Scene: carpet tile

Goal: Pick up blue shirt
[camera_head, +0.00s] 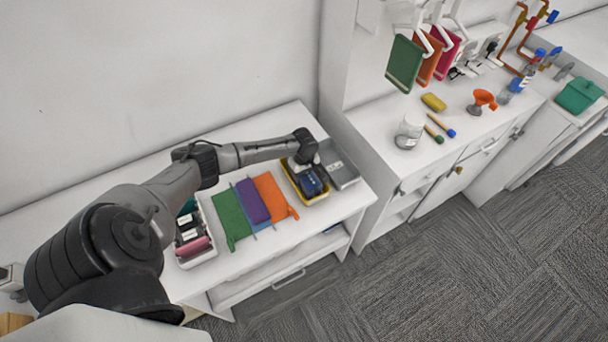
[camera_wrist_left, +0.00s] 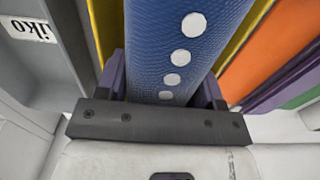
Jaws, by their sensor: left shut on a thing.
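The blue shirt (camera_wrist_left: 183,45), a folded textured blue cloth with a row of white buttons, fills the middle of the left wrist view. My left gripper (camera_wrist_left: 164,88) is shut on it, with one finger on each side. In the head view the left arm reaches in from the left, with its wrist over the yellow tray (camera_head: 322,198). The dark blue shirt (camera_head: 312,182) shows in that tray; the fingertips are mostly hidden there. I cannot tell whether the shirt is clear of the tray bottom. My right gripper is not in view.
Green (camera_head: 231,215), purple (camera_head: 252,202) and orange (camera_head: 270,196) cloths lie left of the tray. A grey box (camera_head: 340,166) stands close on its right. A white bin (camera_head: 198,256) is further left. A wall runs behind; a taller counter is right.

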